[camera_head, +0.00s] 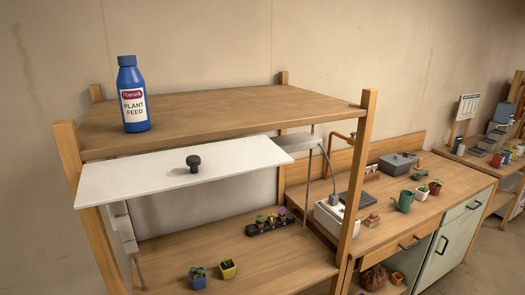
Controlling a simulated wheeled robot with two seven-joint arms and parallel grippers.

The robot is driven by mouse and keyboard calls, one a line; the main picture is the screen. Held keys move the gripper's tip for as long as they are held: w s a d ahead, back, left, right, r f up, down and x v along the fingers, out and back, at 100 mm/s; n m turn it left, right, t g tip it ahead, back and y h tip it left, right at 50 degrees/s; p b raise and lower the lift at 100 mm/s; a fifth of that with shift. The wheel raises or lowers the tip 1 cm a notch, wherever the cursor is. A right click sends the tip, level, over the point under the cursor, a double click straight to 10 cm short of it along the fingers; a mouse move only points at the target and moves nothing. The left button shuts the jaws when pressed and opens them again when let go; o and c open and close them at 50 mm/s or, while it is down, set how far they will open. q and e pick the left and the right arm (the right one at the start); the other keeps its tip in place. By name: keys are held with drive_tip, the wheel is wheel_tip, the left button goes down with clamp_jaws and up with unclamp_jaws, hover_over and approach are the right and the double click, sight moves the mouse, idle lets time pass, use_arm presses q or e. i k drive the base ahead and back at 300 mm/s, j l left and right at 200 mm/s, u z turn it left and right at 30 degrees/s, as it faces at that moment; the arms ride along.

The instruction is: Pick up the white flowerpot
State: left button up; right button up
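A small white flowerpot (421,194) with a green plant in it stands upright on the wooden workbench at the right. It is beside a red flowerpot (435,188) that also holds a plant. Neither of my grippers is in view, and nothing is seen holding the white pot.
A wooden shelf unit (230,108) with a white panel (235,158) stands in front. A blue plant feed bottle (133,95) is on top; blue (198,280) and yellow (228,268) pots are below. A green watering can (404,201) stands left of the white pot.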

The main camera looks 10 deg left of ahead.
sight(421, 194)
drive_tip(key=i+l+u, duration=0.45)
drive_tip(key=u, duration=0.15)
drive_tip(key=z, duration=1.6)
drive_tip(key=i+l, duration=0.1)
drive_tip(key=i+u, duration=0.05)
drive_tip(key=i, duration=0.05)
